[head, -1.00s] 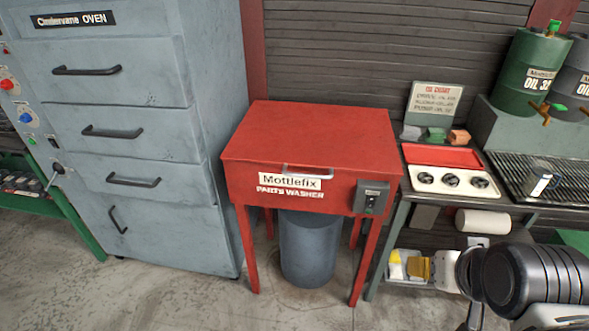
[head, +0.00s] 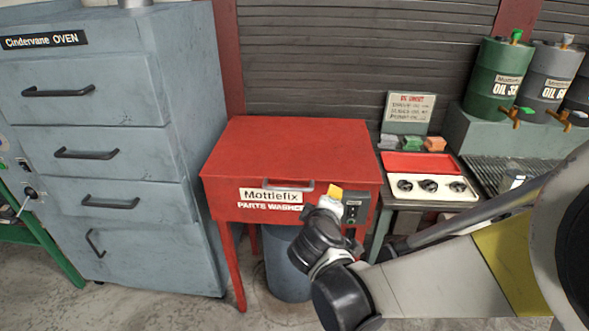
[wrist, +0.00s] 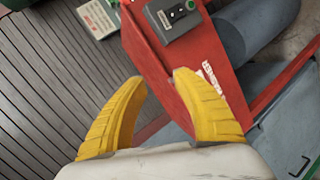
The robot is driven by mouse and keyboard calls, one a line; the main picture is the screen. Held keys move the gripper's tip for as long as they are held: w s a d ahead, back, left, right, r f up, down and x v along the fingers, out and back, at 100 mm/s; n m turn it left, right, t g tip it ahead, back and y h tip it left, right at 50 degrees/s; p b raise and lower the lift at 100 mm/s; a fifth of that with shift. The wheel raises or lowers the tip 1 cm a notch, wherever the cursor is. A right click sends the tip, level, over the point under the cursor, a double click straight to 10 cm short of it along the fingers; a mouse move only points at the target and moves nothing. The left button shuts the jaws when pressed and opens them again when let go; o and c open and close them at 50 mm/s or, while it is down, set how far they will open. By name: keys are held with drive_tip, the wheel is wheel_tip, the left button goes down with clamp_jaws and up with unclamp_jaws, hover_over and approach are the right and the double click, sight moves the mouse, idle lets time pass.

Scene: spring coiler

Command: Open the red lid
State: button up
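The red parts washer (head: 260,208) stands on thin red legs in the head view. Its flat red lid (head: 292,146) lies closed on top. A pale bar handle (head: 288,185) sits at the front edge of the lid. My gripper (head: 334,190) is in front of the washer's right front, to the right of the handle, partly hidden by my wrist. In the wrist view the yellow fingers of my gripper (wrist: 160,78) are spread apart with nothing between them. The washer's red body (wrist: 178,75) lies beyond them. I cannot make out the handle there.
A grey control box (head: 353,208) is on the washer's front right; it also shows in the wrist view (wrist: 173,17). The grey oven (head: 110,140) stands close on the left.

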sight(289, 190)
drive_tip(key=a+f+n+t+y, duration=0.25)
drive_tip(key=a+f+n, duration=0.2)
drive_tip(key=a, duration=0.65)
drive_tip(key=shift+n+h, duration=0.25)
drive_tip(key=shift+n, duration=0.2)
drive_tip(key=x, duration=0.3)
drive_tip(key=b+x, duration=0.1)
drive_tip(key=x, duration=0.3)
drive_tip(key=r+x, duration=0.1)
drive_tip(key=x, duration=0.3)
drive_tip(key=shift+w+d, duration=0.1)
drive_tip(key=shift+w, duration=0.15)
clamp_jaws()
